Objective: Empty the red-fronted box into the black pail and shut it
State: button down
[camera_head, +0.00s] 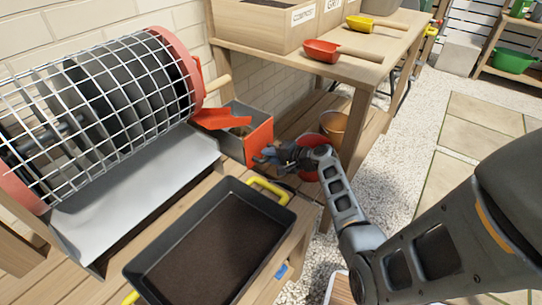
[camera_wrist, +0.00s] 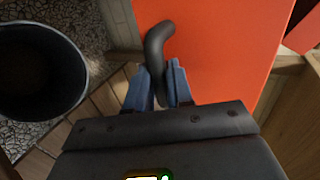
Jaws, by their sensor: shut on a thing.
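The red-fronted box (camera_head: 261,139) has grey sides and stands at the end of the mesh drum. Its top is open, and some brown material shows inside. My gripper (camera_head: 268,156) is at its red front. In the wrist view, the blue fingers of my gripper (camera_wrist: 164,88) are shut around a dark curved handle (camera_wrist: 158,42) on the red front (camera_wrist: 215,45). The black pail (camera_wrist: 42,65) is at the left of the wrist view, below and apart from my gripper. Its inside is dark, so its contents cannot be told. My arm hides much of that area in the head view.
A mesh drum (camera_head: 105,95) with red end rings stands at left, with a red spout (camera_head: 222,118) over the box. A black tray (camera_head: 283,218) of dark soil lies in front. A potting bench (camera_head: 385,50) with scoops is behind. Gravel floor (camera_head: 400,135) is open at right.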

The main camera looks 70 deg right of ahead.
jog(key=shift+s+a+f, duration=0.1)
jog(key=shift+s+f, duration=0.1)
jog(key=shift+s, duration=0.05)
jog(key=p+v, duration=0.1)
jog(key=v, duration=0.2)
jog(key=shift+s+f+p, duration=0.1)
jog(key=shift+f+p, duration=0.1)
jog(key=shift+p, duration=0.15)
jog(key=shift+s+a+r, duration=0.1)
jog(key=shift+s+a+r+p, duration=0.2)
jog(key=shift+s+r+p, duration=0.8)
jog(key=shift+r+p, duration=0.25)
